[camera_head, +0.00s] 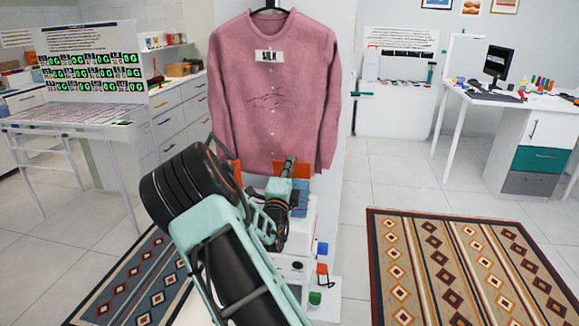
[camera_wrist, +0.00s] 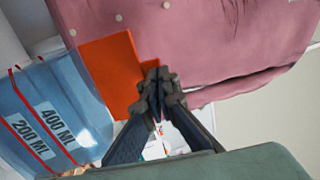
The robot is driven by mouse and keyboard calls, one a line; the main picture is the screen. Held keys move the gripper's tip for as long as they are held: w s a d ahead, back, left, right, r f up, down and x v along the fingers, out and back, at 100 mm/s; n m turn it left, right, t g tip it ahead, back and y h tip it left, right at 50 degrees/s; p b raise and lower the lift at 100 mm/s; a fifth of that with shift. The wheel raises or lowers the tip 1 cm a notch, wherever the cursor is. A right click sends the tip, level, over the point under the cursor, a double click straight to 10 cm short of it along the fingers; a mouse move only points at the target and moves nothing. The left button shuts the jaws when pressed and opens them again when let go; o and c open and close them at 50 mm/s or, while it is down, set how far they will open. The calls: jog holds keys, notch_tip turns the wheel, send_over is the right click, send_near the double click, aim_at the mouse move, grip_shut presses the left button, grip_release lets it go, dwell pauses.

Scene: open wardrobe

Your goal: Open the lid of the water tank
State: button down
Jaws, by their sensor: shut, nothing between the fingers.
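The water tank (camera_wrist: 62,105) is see-through blue with red lines and "200 ML" and "400 ML" labels, at the left of the wrist view. In the head view a bit of its blue wall (camera_head: 299,203) shows behind my gripper. An orange panel (camera_wrist: 108,70), seemingly the lid, stands out beyond the tank's edge; its joint with the tank is not clear. It also shows in the head view (camera_head: 305,168), partly hidden by my arm. My gripper (camera_wrist: 157,82) is shut and empty, its fingertips in front of the orange panel's right edge; contact cannot be told.
A pink shirt (camera_head: 275,75) labelled "SILK" hangs right behind the tank and gripper. A white appliance body (camera_head: 298,245) stands below, with small blue, red and green pieces at its right. Patterned rugs (camera_head: 470,265) lie on the floor either side; tiled floor is free at the right.

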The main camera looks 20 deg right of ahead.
jog(key=shift+w+d+r+g, duration=0.15)
jog(key=shift+w+r+g, duration=0.05)
jog(key=shift+g, duration=0.1)
jog(key=w+g+y, duration=0.1)
jog(key=w+d+g+y, duration=0.1)
jog(key=shift+d+r+g, duration=0.2)
jog(key=shift+r+g, duration=0.1)
jog(key=shift+r, duration=0.1)
jog(key=shift+w+d+b, duration=0.25)
jog(key=shift+w+b, duration=0.2)
jog(key=shift+b, duration=0.3)
jog(key=shift+r, duration=0.1)
dwell(0.3)
